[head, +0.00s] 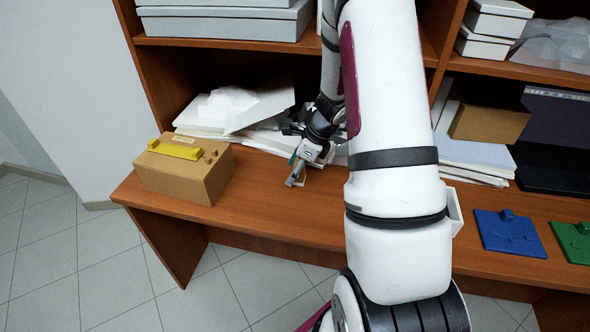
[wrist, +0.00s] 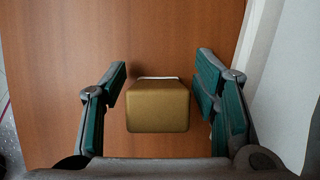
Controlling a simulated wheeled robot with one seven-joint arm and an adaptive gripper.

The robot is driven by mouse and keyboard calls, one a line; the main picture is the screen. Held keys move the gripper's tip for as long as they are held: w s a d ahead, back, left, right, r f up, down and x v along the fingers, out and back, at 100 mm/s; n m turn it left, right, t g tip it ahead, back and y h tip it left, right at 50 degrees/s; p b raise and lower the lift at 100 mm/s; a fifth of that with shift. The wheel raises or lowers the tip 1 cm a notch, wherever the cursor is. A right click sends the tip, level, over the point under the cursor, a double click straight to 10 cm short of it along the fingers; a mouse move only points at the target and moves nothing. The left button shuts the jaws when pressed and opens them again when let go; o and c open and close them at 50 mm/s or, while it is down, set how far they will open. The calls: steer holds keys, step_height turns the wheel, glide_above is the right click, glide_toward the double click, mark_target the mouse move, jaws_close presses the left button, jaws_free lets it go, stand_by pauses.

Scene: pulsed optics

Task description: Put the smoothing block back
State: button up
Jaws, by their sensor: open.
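The smoothing block appears to be the small mustard-tan block (wrist: 158,107) in the wrist view. It sits over the brown wooden surface, between my gripper's two green-padded fingers. My gripper (wrist: 161,80) is open, with a visible gap on each side of the block. A thin white edge shows at the block's far side. In the head view my gripper (head: 295,180) is low over the wooden shelf, right of the cardboard box; the block is mostly hidden there by the fingers.
A cardboard box (head: 181,178) with a yellow piece (head: 174,149) on top stands at the left. White papers (head: 228,108) lie behind my gripper. A blue plate (head: 510,236) and a green plate (head: 573,240) lie at the right. The shelf (head: 255,212) is clear near its front edge.

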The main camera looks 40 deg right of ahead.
steer(key=p+v, duration=0.3)
steer(key=v, duration=0.9)
steer(key=s+a+r+n+g+y, duration=0.1)
steer(key=s+a+r+n, duration=0.3)
steer(key=a+r+n, duration=0.4)
steer(key=s+a+r+n, duration=0.4)
steer(key=a+r+n, duration=0.25)
steer(key=a, duration=0.45)
steer(key=s+a+r+n+h, duration=0.2)
steer(key=s+n, duration=0.5)
steer(key=s, duration=0.2)
steer(key=s+a+r+n+g+h, duration=0.1)
steer(key=s+a+n, duration=0.2)
steer(key=s+n, duration=0.4)
steer(key=s, duration=0.2)
steer(key=shift+s+r+h, duration=0.35)
steer(key=shift+r+h, duration=0.05)
step_height(320, 180, up, 14)
steer(key=t+p, duration=0.2)
steer(key=p, duration=1)
steer(key=shift+d+t, duration=0.15)
steer(key=shift+t, duration=0.15)
steer(key=shift+w+f, duration=0.1)
steer(key=shift+f, duration=0.05)
